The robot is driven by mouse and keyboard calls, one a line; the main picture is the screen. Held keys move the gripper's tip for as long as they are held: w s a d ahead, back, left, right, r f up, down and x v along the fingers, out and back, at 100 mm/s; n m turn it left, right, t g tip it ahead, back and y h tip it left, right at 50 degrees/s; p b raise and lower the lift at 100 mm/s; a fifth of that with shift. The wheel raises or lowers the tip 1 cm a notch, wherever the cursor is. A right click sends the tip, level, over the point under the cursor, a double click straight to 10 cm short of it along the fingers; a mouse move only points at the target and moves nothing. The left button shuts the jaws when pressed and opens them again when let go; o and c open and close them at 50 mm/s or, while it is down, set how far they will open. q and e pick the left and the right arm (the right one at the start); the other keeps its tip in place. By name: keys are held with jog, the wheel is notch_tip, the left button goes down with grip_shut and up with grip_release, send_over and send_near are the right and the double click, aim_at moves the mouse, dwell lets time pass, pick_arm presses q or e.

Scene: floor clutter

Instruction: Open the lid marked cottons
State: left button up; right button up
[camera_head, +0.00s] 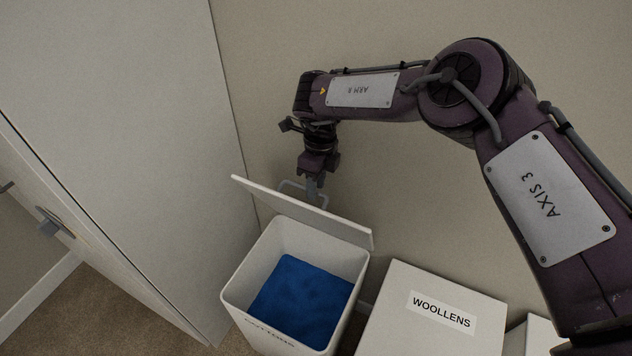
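The cottons bin (238,290) is a white box with dark lettering, partly cut off by the angle, on its front. Its white lid (300,212) stands raised and tilted at the back edge, so the bin is open and blue cloth (300,290) shows inside. A thin grey loop handle (287,184) is on the lid's far side. My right gripper (313,193) points down behind the lid, with its fingers at the handle. I cannot tell whether they are closed on it. My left gripper is not in view.
A white bin labelled WOOLLENS (400,300) stands shut to the right, with part of another white box (535,337) beyond it. A tall white panel (130,150) rises close on the left. The wall (250,80) is just behind the bins. Brown carpet (95,315) shows at lower left.

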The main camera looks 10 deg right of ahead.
grip_shut()
jog(key=w+d+b, duration=0.1)
jog(key=b, duration=0.1)
jog(key=w+d+r+b, duration=0.1)
jog(key=w+b, duration=0.1)
jog(key=shift+w+d, duration=0.25)
jog(key=shift+o, duration=0.3)
grip_release()
jog(key=shift+w, duration=0.1)
